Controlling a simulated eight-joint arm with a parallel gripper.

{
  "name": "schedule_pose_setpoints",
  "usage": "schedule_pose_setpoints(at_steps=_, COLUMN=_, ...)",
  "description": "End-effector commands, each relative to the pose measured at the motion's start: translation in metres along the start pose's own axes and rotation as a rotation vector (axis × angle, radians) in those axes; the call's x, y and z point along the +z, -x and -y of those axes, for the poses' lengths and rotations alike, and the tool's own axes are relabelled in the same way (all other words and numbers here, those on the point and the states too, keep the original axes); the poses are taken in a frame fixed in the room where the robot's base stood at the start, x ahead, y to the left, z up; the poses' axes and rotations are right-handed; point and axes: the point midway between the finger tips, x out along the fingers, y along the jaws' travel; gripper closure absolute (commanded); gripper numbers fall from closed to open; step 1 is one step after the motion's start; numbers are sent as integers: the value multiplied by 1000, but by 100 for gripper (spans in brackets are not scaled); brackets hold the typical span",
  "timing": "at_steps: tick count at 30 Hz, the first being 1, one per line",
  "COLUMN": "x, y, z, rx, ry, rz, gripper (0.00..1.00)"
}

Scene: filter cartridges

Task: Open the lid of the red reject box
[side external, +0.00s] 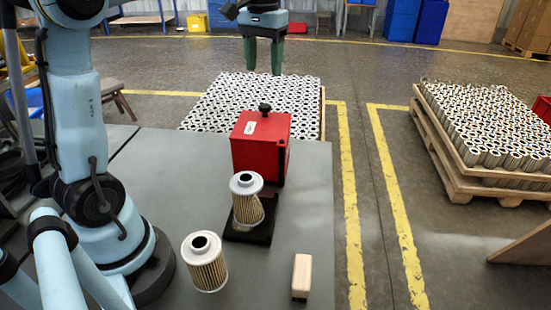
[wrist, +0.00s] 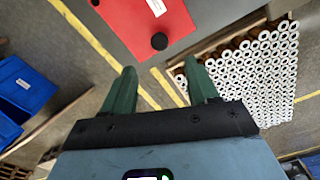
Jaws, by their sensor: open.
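The red reject box (side external: 259,150) stands at the far edge of the grey table. Its lid (side external: 263,124) lies closed on top, with a black knob (side external: 265,107) and a white label. In the wrist view the red lid (wrist: 130,15) shows at the top, with its black knob (wrist: 159,41) beyond my fingertips. My gripper (side external: 264,70) is above and beyond the box in the side view, apart from it, with green fingers pointing down. The fingers (wrist: 158,76) are spread and empty in the wrist view.
One filter cartridge (side external: 246,200) stands on a black base (side external: 249,234) before the box; another cartridge (side external: 207,262) stands on the table (side external: 310,220). A pale block (side external: 302,276) is at the right front. Cartridge pallets (side external: 465,175) stand on the floor.

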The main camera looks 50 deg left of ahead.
Motion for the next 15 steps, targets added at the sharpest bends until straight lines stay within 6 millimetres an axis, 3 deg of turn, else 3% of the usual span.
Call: schedule_pose_setpoints(at_steps=15, x=0, y=-79, z=0, rx=0, ry=-1, rz=-2, gripper=41)
